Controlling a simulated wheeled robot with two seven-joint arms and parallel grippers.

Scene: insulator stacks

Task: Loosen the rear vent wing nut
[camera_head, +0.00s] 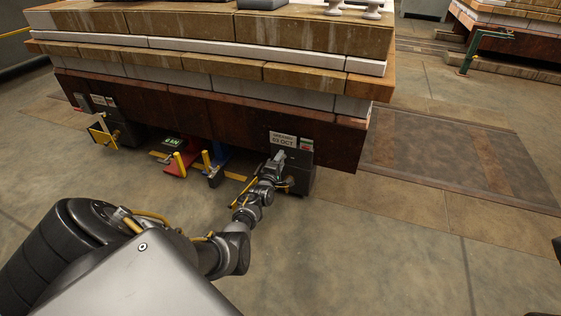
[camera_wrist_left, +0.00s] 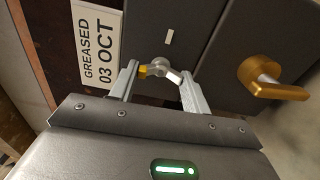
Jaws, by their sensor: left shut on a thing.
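The wing nut (camera_wrist_left: 160,68) shows in the left wrist view. It has a grey round hub, one yellow-marked wing on the left and a pale wing on the right. It sits on the face of a dark grey box (camera_wrist_left: 220,82), just below a small pale mark. My left gripper (camera_wrist_left: 158,80) has one finger on either side of the wing nut and is shut on it. In the head view my left gripper (camera_head: 275,168) reaches the dark box (camera_head: 300,178) under the stack's right end; the nut is hidden there. My right gripper is not in view.
A brass-coloured lever handle (camera_wrist_left: 268,80) sticks out right of the wing nut. A "GREASED 03 OCT" sign (camera_wrist_left: 100,42) is at the left. A red wedge-like piece (camera_head: 177,165) and a yellow-handled box (camera_head: 125,134) stand further left. The front floor is partly open.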

